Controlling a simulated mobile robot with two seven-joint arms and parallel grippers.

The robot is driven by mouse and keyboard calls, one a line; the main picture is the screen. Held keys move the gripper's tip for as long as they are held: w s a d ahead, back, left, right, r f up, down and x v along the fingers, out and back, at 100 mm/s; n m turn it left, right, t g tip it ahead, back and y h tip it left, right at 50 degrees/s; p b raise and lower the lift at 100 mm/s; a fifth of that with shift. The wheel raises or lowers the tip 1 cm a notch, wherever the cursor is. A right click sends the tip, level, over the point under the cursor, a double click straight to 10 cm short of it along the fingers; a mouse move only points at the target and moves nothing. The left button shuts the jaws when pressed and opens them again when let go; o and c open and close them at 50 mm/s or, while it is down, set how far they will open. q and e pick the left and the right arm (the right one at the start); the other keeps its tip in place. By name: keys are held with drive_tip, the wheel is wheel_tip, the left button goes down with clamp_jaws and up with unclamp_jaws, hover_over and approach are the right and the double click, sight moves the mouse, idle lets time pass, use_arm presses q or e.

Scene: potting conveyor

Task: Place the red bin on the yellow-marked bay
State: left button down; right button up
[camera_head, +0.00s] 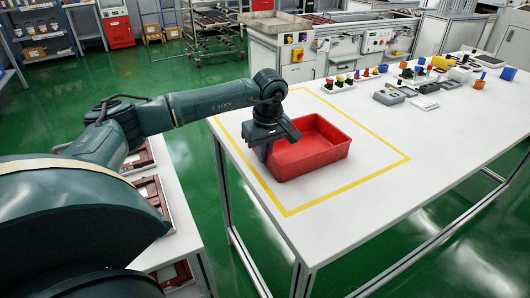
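The red bin (314,158) is an open, empty-looking rectangular tray. In the head view it sits upright inside the yellow-marked bay (348,186), a yellow outline on the white table. The bin appears to rest on the tabletop and lies within the outline, with white space between it and the front and right lines. My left gripper (264,152) points down at the bin's left end, at its rim. One finger shows by the outer side; the wrist hides the other, so its grip is unclear. My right gripper is not in view.
Small coloured parts (363,73) and grey boxes (390,97) stand along the far right of the white table (440,135). The table front right of the bay is clear. A lower white bench with brown-red trays (150,195) stands at left, across a green gap.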

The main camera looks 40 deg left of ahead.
use_arm(q)
drive_tip(key=c, duration=2.1)
unclamp_jaws()
drive_tip(key=shift+f, duration=0.15)
drive_tip(key=o, duration=0.5)
drive_tip(key=shift+c, duration=0.2)
wheel_tip(320, 180, up, 12)
drive_tip(key=d, duration=0.1)
drive_tip(key=shift+s+d, duration=0.2)
drive_tip(key=shift+s, duration=0.1)
